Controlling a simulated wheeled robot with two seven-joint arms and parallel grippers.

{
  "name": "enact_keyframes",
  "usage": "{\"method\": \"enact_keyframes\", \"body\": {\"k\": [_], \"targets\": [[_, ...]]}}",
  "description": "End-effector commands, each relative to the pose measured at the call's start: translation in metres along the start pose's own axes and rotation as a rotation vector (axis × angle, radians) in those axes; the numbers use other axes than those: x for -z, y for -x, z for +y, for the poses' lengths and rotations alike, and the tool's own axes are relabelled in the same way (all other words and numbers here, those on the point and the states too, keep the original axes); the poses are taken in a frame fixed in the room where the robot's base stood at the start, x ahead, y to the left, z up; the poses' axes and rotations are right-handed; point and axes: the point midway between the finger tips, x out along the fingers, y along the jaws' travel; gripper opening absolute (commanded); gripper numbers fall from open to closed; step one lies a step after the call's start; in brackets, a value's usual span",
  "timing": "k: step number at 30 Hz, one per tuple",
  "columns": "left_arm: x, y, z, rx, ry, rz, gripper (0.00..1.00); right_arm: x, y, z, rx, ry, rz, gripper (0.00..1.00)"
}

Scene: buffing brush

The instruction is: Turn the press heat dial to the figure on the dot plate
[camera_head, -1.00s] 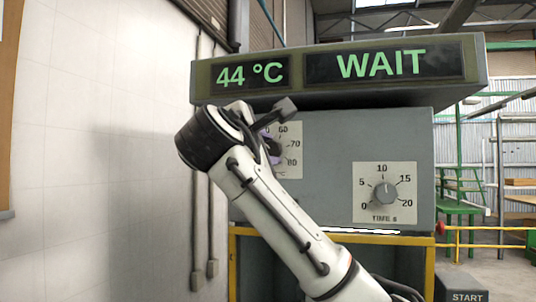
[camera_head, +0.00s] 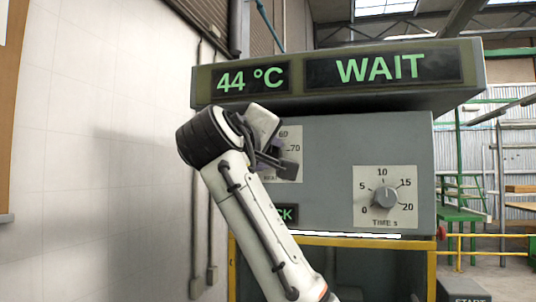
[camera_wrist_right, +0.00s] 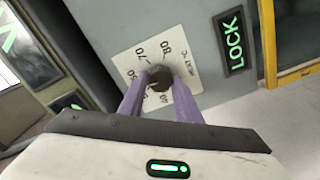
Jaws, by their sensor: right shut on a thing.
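The heat dial (camera_wrist_right: 160,76) is a dark round knob on a white scale plate (camera_wrist_right: 182,50); 70 and 80 are readable in the right wrist view. My right gripper (camera_wrist_right: 159,84) has its purple fingers on either side of the knob and is shut on it. The pointer is not clear. In the head view my right gripper (camera_head: 272,158) covers the dial and much of its scale plate (camera_head: 291,145); 60 and 70 show. I see no dot plate. My left gripper is not in view.
The press display (camera_head: 340,75) reads 44 °C and WAIT. A grey TIME dial (camera_head: 385,196) sits to the right on the press front. A green LOCK sign (camera_wrist_right: 236,42) is beside the heat scale. A white wall (camera_head: 90,150) stands at the left.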

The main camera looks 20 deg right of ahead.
Motion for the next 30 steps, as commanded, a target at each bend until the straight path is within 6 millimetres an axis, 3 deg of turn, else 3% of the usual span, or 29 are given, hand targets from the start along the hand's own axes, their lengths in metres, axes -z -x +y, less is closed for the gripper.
{"method": "enact_keyframes", "body": {"k": [12,30], "targets": [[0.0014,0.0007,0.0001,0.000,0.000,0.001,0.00,-0.0013,0.0000,-0.0023,0.005,-0.251,-0.005,0.08],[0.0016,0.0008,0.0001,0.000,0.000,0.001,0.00,-0.0018,-0.0003,-0.0031,0.006,-0.312,-0.007,0.08]]}}
